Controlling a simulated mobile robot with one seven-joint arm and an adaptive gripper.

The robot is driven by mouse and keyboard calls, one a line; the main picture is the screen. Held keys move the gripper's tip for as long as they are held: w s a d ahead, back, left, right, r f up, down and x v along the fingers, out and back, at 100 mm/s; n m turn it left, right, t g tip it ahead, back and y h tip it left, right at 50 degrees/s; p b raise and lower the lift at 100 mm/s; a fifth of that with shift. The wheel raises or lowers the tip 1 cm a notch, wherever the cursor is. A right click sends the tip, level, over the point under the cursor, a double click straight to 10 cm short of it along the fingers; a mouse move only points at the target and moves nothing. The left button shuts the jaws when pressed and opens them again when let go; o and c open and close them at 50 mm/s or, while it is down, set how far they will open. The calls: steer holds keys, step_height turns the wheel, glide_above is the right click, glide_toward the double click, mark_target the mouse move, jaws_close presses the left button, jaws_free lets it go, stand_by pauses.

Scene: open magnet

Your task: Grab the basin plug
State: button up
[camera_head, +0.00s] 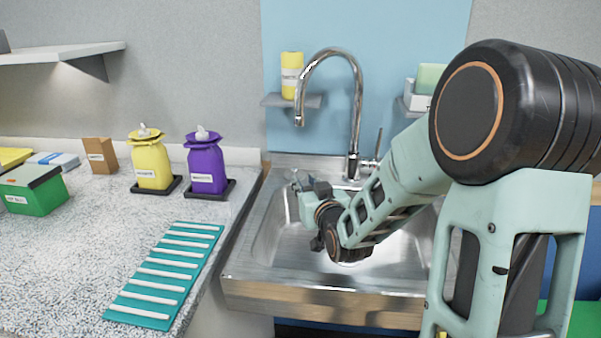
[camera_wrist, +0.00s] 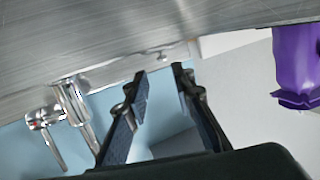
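My gripper (camera_wrist: 159,75) is open in the wrist view, with its two dark fingers apart and nothing seen between them. In the head view my gripper (camera_head: 306,187) is over the back left of the steel sink (camera_head: 262,225), partly hidden by my own wrist. I cannot make out the basin plug for certain. A small metallic piece shows near the sink's back edge in the wrist view, just beyond the fingertips, too small to identify. My arm hides much of the basin.
The tall chrome faucet (camera_head: 357,120) rises behind the sink, close to my arm. A purple bottle (camera_head: 206,165) and a yellow bottle (camera_head: 151,163) stand on the left counter. A teal ribbed mat (camera_head: 176,262) lies at the counter's right. A shelf with a yellow container (camera_head: 291,75) is above.

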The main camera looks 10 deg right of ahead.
mark_target(295, 168)
steer(key=w, duration=0.4)
steer(key=shift+w+a+f, duration=0.15)
steer(key=shift+a+f, duration=0.05)
steer(key=shift+f, duration=0.15)
steer(key=shift+w+a+f+b, duration=0.1)
steer(key=shift+w+a+b, duration=0.05)
steer(key=shift+w, duration=0.85)
steer(key=shift+w+a+b, duration=0.1)
steer(key=shift+w+b, duration=0.05)
steer(key=shift+w, duration=0.85)
steer(key=shift+w+a+f+b, duration=0.1)
steer(key=shift+w+a+b, duration=0.05)
steer(key=shift+w, duration=0.85)
steer(key=shift+r, duration=0.1)
steer(key=shift+c, duration=0.6)
jaws_close()
